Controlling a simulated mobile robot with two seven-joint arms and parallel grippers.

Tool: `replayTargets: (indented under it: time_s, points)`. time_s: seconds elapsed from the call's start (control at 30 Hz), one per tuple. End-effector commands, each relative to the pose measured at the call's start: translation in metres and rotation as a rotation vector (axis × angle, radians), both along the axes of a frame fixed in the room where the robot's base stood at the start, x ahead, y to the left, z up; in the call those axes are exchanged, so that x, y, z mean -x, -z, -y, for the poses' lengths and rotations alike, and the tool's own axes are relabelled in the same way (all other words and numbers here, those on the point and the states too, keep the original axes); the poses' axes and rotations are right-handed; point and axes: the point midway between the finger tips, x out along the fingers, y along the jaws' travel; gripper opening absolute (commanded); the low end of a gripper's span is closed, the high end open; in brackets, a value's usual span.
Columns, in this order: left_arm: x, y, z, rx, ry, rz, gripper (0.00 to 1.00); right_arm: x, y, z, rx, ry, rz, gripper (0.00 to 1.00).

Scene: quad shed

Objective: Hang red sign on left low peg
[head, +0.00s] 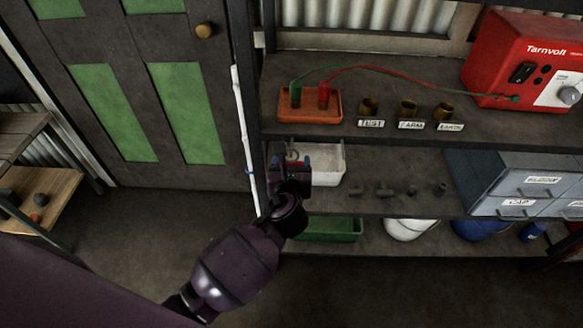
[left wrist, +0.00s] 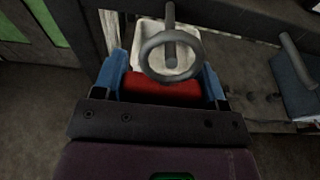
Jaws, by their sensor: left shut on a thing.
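My left gripper (head: 292,161) is at the left end of the shelves, in front of a white tray. Its blue fingertips are shut on the red sign (left wrist: 162,87), which shows as a red band between them; a little red also shows in the head view. A grey ring (left wrist: 146,62) stands just beyond the red band. A grey peg (left wrist: 169,14) runs down the middle of the wrist view, its end overlapping the ring's opening. I cannot tell whether the ring is around the peg or apart from it. Another grey rod (left wrist: 298,58) is at the right. My right gripper is not in view.
The white tray (head: 330,163) and several small dark fittings (head: 385,191) are on the middle shelf, with grey drawers (head: 540,181) at right. Above are an orange tray (head: 310,115), brass cups and a red Tarnvoll box (head: 520,55). A green-panelled door (head: 120,100) is at left.

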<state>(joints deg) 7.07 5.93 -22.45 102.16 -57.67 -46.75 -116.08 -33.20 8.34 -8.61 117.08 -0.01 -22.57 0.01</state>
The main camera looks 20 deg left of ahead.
Motion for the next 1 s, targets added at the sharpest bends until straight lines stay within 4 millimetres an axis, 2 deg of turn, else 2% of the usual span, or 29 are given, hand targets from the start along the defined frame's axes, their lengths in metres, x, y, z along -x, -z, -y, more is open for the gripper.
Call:
replayTargets:
  time_s: [0.23,0.57,1.0]
  points:
    - [-0.012,0.003,-0.003,0.001,0.000,-0.002,0.41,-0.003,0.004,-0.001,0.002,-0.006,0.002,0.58]
    - [-0.022,0.006,-0.006,-0.001,0.000,0.002,0.41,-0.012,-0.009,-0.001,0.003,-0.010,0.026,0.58]
    - [-0.024,0.010,-0.007,0.000,0.000,0.001,0.41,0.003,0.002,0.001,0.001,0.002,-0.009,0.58]
